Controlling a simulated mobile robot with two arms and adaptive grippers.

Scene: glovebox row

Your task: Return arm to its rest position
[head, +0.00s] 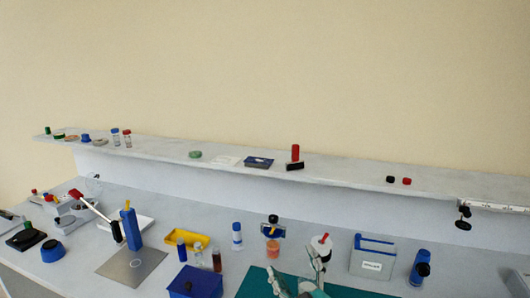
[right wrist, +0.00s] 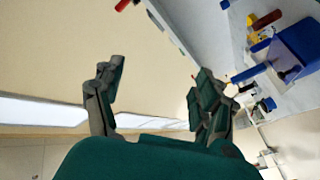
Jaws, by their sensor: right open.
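My right gripper (head: 297,274) shows at the bottom edge of the head view, in front of the bench items. In the right wrist view its two grey-green fingers (right wrist: 157,78) stand wide apart with nothing between them. Behind the gap is plain beige wall; the bench shows tilted at the upper right. My right arm is mostly out of the head view, below the frame. My left gripper and left arm are in neither view.
Near the right gripper are a teal mat (head: 345,290), a white bottle with a red cap (head: 321,243), a jar with orange contents (head: 272,248) and a blue box (head: 195,284). A grey-blue bin (head: 372,263) stands to the right. A long raised shelf (head: 345,173) runs behind.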

